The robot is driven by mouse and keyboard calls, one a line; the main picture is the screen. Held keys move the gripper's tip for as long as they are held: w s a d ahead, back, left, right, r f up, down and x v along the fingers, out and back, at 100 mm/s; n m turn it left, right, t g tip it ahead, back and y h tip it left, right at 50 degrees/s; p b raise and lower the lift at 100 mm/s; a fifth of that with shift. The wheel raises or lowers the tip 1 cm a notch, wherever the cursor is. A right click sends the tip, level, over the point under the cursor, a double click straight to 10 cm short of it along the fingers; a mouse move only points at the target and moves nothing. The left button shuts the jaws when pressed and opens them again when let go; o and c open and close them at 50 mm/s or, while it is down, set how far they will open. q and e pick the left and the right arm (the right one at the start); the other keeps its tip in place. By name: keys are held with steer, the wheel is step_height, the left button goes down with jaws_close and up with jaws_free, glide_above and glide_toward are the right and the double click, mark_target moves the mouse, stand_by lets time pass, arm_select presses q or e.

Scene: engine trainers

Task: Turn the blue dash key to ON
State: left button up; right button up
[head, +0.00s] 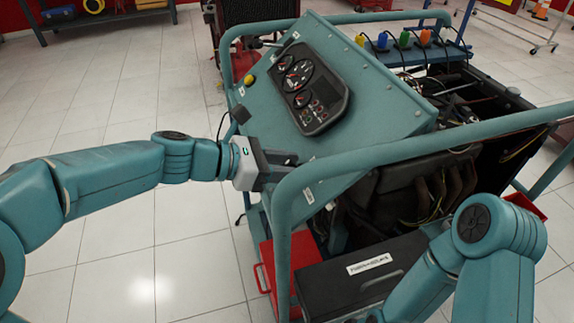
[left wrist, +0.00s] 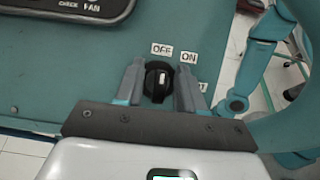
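The dash key (left wrist: 158,82) shows in the left wrist view as a round black knob with a white pointer mark, not blue. It sits on the teal dash panel (left wrist: 60,75), and its mark points up toward the OFF label (left wrist: 162,49). The ON label (left wrist: 188,55) is just right of that. My left gripper (left wrist: 159,72) has its two fingers on either side of the knob, very close to it, with panel showing between them. In the head view my left gripper (head: 285,160) is at the panel's lower end; the key is hidden there. My right gripper is out of view.
A gauge cluster (head: 308,88) and a yellow button (head: 249,80) are on the panel. A teal tube rail (head: 284,225) stands close to my left gripper. A black box (head: 365,270) and a red case (head: 262,268) lie below.

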arm_select(q)
jaws_close()
steer(key=shift+m, duration=0.4)
steer(key=m+g+p, duration=0.1)
steer(key=m, duration=0.1)
steer(key=m+g+p, duration=0.1)
steer(key=m, duration=0.2)
steer(key=shift+s+r+g, duration=0.1)
steer(key=shift+g, duration=0.3)
steer(key=shift+m+g+y+p, duration=0.3)
steer(key=shift+m+g+p, duration=0.75)
steer(key=shift+m, duration=1.15)
steer(key=shift+s, duration=0.1)
jaws_free()
steer(key=shift+a, duration=0.1)
